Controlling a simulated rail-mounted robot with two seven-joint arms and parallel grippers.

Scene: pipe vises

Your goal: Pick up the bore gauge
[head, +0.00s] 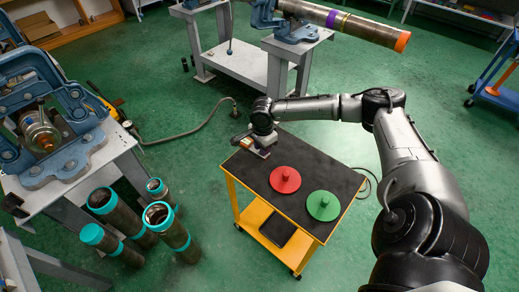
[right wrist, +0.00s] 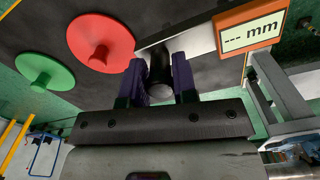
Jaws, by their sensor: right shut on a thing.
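The bore gauge has an orange display (right wrist: 250,30) reading "--- mm" and a dark handle, seen at the top of the right wrist view. In the head view its orange part (head: 238,140) shows at the left corner of the black-topped cart (head: 335,180). My right gripper (right wrist: 159,80) is shut on the gauge's dark cylindrical handle (right wrist: 160,90), between its two purple-lined fingers. In the head view the right gripper (head: 258,148) is low over that corner. I cannot tell whether the gauge touches the cart top. My left gripper is not in view.
A red knobbed disc (head: 285,180) and a green knobbed disc (head: 323,205) lie on the cart. Teal-ended pipes (head: 172,232) stand on the floor at left. A blue vise (head: 45,120) is at left; another holds a long pipe (head: 350,24) at the back.

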